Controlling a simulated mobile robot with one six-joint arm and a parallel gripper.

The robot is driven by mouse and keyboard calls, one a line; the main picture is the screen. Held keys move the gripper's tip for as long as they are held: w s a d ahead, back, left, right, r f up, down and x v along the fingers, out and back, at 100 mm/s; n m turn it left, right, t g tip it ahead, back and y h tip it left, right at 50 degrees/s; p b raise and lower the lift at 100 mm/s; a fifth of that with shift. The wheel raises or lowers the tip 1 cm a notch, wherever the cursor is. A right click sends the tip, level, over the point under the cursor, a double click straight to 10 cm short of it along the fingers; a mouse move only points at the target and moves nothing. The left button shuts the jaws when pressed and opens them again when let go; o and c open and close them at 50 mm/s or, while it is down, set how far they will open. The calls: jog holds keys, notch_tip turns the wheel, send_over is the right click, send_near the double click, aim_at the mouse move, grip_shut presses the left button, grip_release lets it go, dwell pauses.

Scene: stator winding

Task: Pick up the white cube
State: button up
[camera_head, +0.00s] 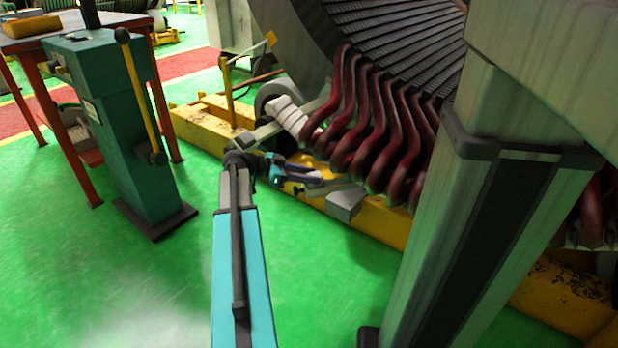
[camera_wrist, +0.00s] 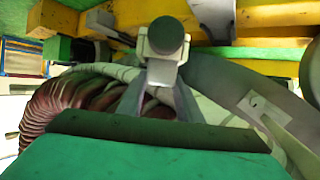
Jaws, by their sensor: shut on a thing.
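In the wrist view, my gripper (camera_wrist: 160,92) has its two grey fingers converged on a small pale block (camera_wrist: 162,74). A dark rounded end hides part of the block, so I cannot tell for certain that it is the white cube. In the head view, my gripper (camera_head: 312,182) is beside the yellow base, low in front of the red coils. The block between the fingers is too small and hidden to make out there. A larger pale grey box (camera_head: 345,204) sits at the edge of the yellow base, just right of the gripper.
The stator (camera_head: 380,50) with thick red coils (camera_head: 375,130) stands close behind my gripper on a yellow base (camera_head: 200,125). A green stand (camera_head: 135,130) with a yellow lever and a table (camera_head: 75,32) are at the left. Green floor in front is clear.

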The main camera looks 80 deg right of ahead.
notch_tip(320, 180, up, 2)
jog(key=shift+p, duration=0.5)
jog(key=s+a+r+p, duration=0.1)
jog(key=s+a+p, duration=0.1)
jog(key=a, duration=0.4)
jog(key=s+a+r+p, duration=0.1)
jog(key=s+a+p, duration=0.1)
jog(key=a+p, duration=0.3)
jog(key=shift+s+a, duration=0.35)
jog(key=shift+a, duration=0.5)
jog(key=p, duration=0.3)
jog(key=shift+s+a+r, duration=0.1)
jog(key=shift+a+r, duration=0.05)
jog(key=shift+a, duration=0.15)
jog(key=a+p, duration=0.1)
jog(key=p, duration=0.4)
jog(key=shift+s, duration=0.2)
jog(key=shift+s+a+f+p, duration=0.1)
jog(key=shift+a+f+p, duration=0.2)
jog(key=shift+p, duration=0.55)
jog(key=shift+r, duration=0.15)
